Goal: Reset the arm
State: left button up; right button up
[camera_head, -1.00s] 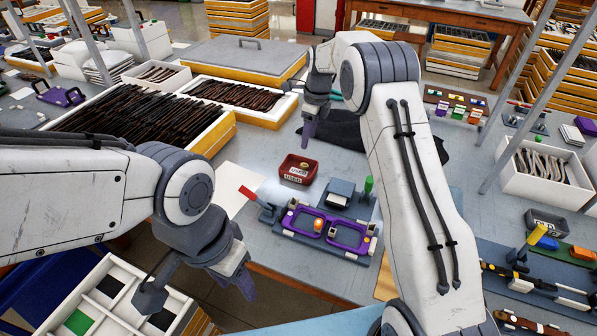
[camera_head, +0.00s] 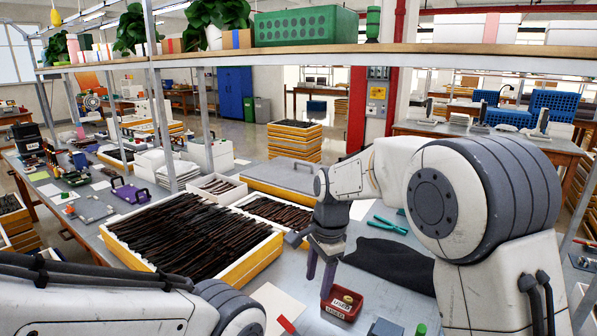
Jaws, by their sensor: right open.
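My right gripper (camera_head: 320,270) hangs with its purple-grey fingers pointing down, apart and with nothing seen between them. It is over the table, above and just left of the small red bin (camera_head: 342,304), and right of the tray of dark eyeglass parts (camera_head: 262,262). My right arm rises large at the right. My left arm shows only as white links and a grey joint along the bottom left edge. The left gripper is below the picture.
A shelf (camera_head: 400,57) with a green box and plants crosses above the table. A second tray of dark parts (camera_head: 272,211), a black cloth (camera_head: 390,262) and teal pliers (camera_head: 388,225) lie near the right arm. A white sheet (camera_head: 275,303) lies left of the bin.

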jog(key=s+n+p, duration=0.1)
jog(key=s+n, duration=1.8)
jog(key=s, duration=1)
jog(key=shift+r+n, duration=0.35)
jog(key=shift+n, duration=0.05)
